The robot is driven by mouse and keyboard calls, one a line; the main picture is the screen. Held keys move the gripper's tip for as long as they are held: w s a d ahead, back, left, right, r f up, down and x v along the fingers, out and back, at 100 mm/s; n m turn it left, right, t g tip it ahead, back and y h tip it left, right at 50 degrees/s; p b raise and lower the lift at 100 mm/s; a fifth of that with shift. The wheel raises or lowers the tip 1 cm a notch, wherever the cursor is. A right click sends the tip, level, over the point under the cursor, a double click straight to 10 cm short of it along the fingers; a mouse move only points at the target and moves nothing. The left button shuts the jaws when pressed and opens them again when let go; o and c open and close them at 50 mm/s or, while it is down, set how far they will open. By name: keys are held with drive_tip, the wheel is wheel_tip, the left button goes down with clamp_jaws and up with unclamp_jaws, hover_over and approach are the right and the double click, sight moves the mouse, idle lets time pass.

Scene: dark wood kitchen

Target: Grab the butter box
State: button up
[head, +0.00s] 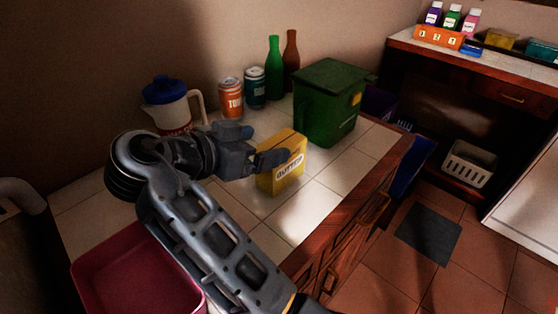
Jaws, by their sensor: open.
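The yellow butter box (285,172) stands upright on the tiled counter, left of the wooden front edge. Its white label with dark lettering faces the camera. My gripper (262,144) is open at the box's left side. One finger reaches in front of the box's left upper part in the picture; the other is further back, toward the cans. I cannot tell whether a finger touches the box. Part of the box's left side is hidden by the gripper.
A green bin (325,105) stands close behind the box. Cans (231,98), bottles (274,68) and a white jug (172,104) with a blue lid line the wall. A pink tray (135,272) is at the front left. Bare tiles (322,200) lie right of the box.

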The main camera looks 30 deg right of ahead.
sight(279, 143)
drive_tip(key=x, duration=0.1)
drive_tip(key=p+x, duration=0.1)
drive_tip(key=x, duration=0.1)
drive_tip(key=s+x, duration=0.1)
drive_tip(key=shift+w+d+f, duration=0.1)
drive_tip(key=shift+d, duration=0.2)
drive_tip(key=shift+w+d+f, duration=0.2)
drive_tip(key=shift+d+f, duration=0.1)
drive_tip(key=shift+d, duration=0.15)
drive_tip(key=shift+c, duration=0.4)
drive_tip(key=c, duration=1.2)
drive_tip(key=shift+o, duration=0.2)
drive_tip(key=shift+r, duration=0.1)
